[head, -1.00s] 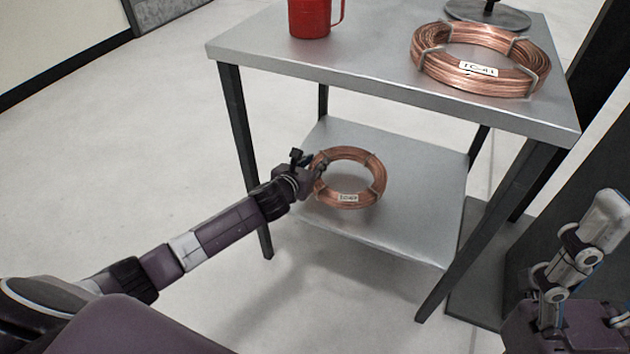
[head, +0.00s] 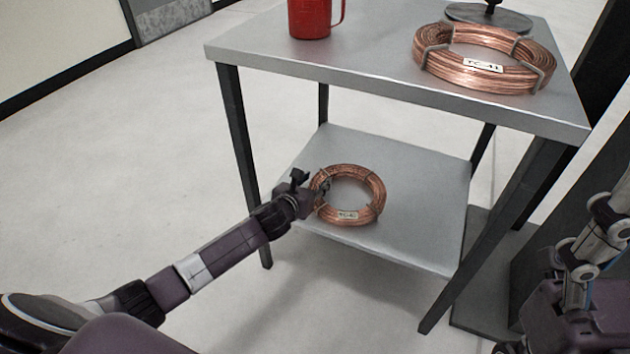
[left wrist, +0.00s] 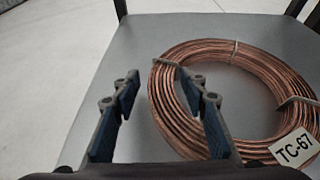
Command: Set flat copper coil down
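A copper coil (head: 376,205) with a white tag lies flat on the lower shelf (head: 420,225) of a metal table. In the left wrist view the coil (left wrist: 175,110) has a tag reading TC-67. My left gripper (head: 322,187) is at the coil's left side. In the left wrist view its fingers (left wrist: 160,112) are spread apart; the right finger overlaps the coil's left band and the left finger is over bare shelf. Clear space shows between the left finger and the coil. My right gripper (head: 595,235) is partly visible at the right edge; its opening is unclear.
The table top (head: 370,75) holds a larger copper coil (head: 470,73), a red mug (head: 309,18) and a dark round base (head: 488,14). Dark table legs (head: 236,135) stand near my left arm. The shelf is bare behind and right of the lower coil.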

